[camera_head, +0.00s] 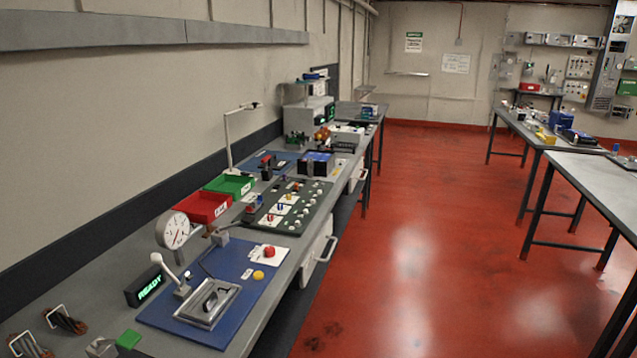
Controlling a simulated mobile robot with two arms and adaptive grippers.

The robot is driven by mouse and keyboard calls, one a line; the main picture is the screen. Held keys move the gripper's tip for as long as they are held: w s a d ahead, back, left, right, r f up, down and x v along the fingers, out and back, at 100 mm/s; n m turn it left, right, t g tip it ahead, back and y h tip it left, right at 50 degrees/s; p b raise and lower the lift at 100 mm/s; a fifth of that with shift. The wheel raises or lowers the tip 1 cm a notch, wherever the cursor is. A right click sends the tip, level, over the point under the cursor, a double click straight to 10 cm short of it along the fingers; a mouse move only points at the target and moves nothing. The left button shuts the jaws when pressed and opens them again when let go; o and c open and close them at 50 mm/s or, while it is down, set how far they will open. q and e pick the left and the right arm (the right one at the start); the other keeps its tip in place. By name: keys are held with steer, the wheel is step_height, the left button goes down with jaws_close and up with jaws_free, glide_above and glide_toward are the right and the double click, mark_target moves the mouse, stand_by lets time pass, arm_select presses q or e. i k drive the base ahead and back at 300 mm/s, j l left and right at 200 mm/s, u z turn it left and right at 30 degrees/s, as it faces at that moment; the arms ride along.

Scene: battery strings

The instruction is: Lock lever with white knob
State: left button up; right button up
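The lever with the white knob (156,258) stands on the blue mat (250,283) at the lower left of the head view. Its pale arm slants up and left from a small metal base (182,291), with the knob at the upper end. A silver metal fixture (208,302) with a dark part inside its frame sits on the mat just right of the lever's base. Neither of my grippers shows in this view.
A display reading READY (149,286) stands left of the lever, and a round dial gauge (173,230) behind it. A red button (269,252) and yellow button (258,275) lie to the right. Red (203,207) and green bins stand farther back. The red floor is open.

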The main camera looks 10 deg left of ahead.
mark_target(155, 257)
steer(key=u, duration=1.35)
